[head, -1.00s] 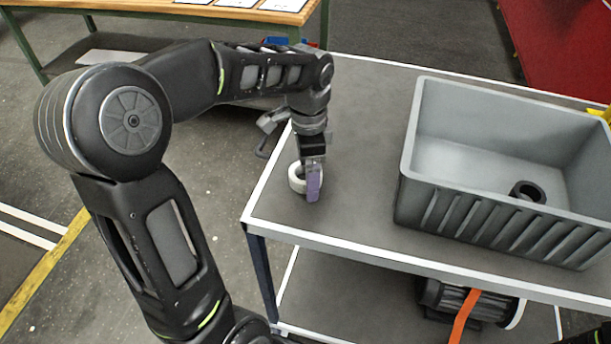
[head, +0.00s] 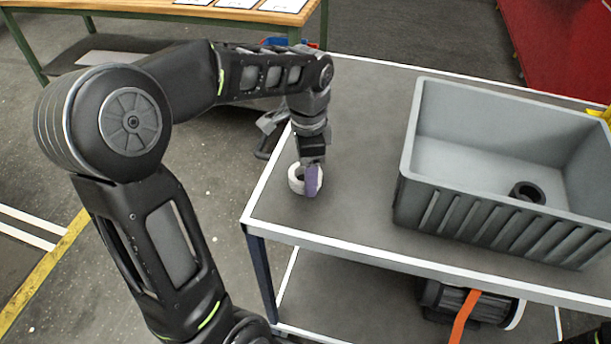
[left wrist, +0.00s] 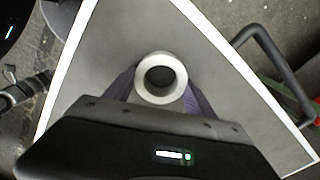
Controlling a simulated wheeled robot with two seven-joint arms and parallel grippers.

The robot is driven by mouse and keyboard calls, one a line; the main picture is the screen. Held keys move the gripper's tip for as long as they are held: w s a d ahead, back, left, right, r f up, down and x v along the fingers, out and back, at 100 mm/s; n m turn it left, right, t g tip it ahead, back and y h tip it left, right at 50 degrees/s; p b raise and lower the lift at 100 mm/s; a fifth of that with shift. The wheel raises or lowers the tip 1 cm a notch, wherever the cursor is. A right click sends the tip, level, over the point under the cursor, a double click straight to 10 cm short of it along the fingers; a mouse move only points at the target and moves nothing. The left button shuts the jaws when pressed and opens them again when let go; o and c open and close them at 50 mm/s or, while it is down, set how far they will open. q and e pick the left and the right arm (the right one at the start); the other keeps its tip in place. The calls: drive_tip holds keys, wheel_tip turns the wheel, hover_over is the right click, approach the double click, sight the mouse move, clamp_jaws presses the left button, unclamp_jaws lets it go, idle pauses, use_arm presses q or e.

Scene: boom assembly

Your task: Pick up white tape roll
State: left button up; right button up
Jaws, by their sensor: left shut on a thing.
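The white tape roll (head: 296,180) is at the left end of the grey cart top, near its edge. My left gripper (head: 312,182) points down over it with purple fingers and is shut on the roll. In the left wrist view the roll (left wrist: 161,78) shows as a white ring between the two purple fingers (left wrist: 163,95), which touch its sides. I cannot tell whether the roll is lifted off the surface.
A grey crate (head: 415,190) stands on the right of the cart top (head: 350,190), with a black ring (head: 528,191) inside. The cart top between roll and crate is clear. A wooden-topped table (head: 150,6) stands at the back left.

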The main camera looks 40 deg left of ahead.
use_arm(q)
drive_tip(key=shift+r, duration=0.15)
wheel_tip(320, 180, up, 10)
idle(0.4)
idle(0.6)
